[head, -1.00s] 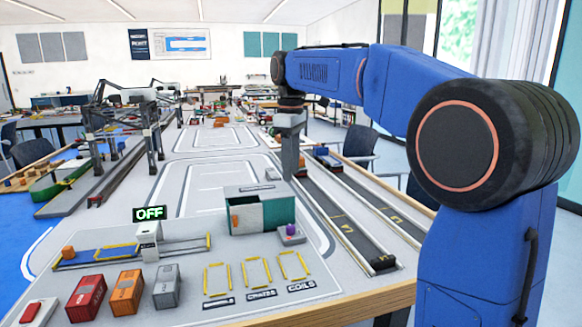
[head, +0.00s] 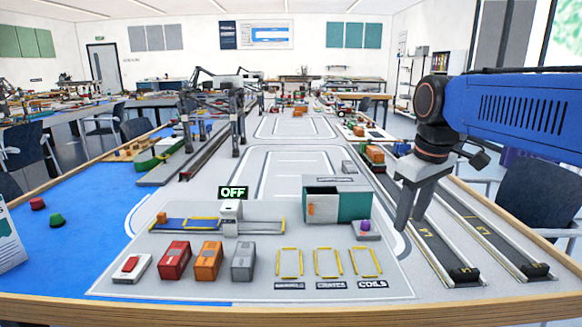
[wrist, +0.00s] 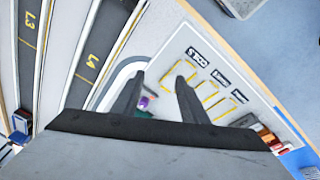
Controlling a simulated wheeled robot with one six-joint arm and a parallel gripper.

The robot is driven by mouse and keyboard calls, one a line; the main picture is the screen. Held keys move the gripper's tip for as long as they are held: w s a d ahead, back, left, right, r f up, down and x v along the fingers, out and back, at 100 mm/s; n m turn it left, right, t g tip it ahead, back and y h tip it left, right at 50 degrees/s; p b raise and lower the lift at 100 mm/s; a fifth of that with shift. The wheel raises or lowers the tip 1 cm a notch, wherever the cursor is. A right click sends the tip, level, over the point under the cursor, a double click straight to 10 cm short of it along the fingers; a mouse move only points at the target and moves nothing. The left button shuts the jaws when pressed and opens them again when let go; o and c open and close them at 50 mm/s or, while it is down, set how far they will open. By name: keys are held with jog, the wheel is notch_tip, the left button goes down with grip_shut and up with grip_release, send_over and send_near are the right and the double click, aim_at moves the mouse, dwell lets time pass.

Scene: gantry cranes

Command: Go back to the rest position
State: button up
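My gripper (head: 408,222) hangs at the end of my blue arm, on the right of the head view, near the edge of the dark lanes. In the wrist view its two fingers (wrist: 156,92) are apart with nothing held between them. The table's green and grey open-sided box (head: 352,206) and a small grey stand with a purple knob (head: 366,226) are left of the gripper. In the wrist view the purple knob (wrist: 146,101) shows beyond the fingers, partly hidden.
Two dark lanes (head: 434,250) run along the table's right side. Red (head: 174,260), orange (head: 207,261) and grey (head: 243,261) containers stand at the front beside empty yellow frames (head: 328,263). An OFF sign (head: 233,192) sits above a small station. Gantry cranes (head: 212,110) stand further back.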

jog(key=s+f+m, duration=0.1)
jog(key=s+f, duration=0.1)
jog(key=s, duration=0.1)
jog(key=s+d+f+m, duration=0.1)
jog(key=s+f, duration=0.1)
jog(key=s, duration=0.1)
jog(key=s+f+m+t, duration=0.1)
jog(key=s+f, duration=0.2)
jog(key=shift+s+d+f, duration=0.1)
jog(key=shift+s+d, duration=0.15)
jog(key=shift+d, duration=0.1)
jog(key=s+d+f+m+t, duration=0.1)
jog(key=s+f+m, duration=0.2)
jog(key=s+f, duration=0.5)
jog(key=shift+f+t, duration=0.3)
jog(key=shift+f, duration=0.4)
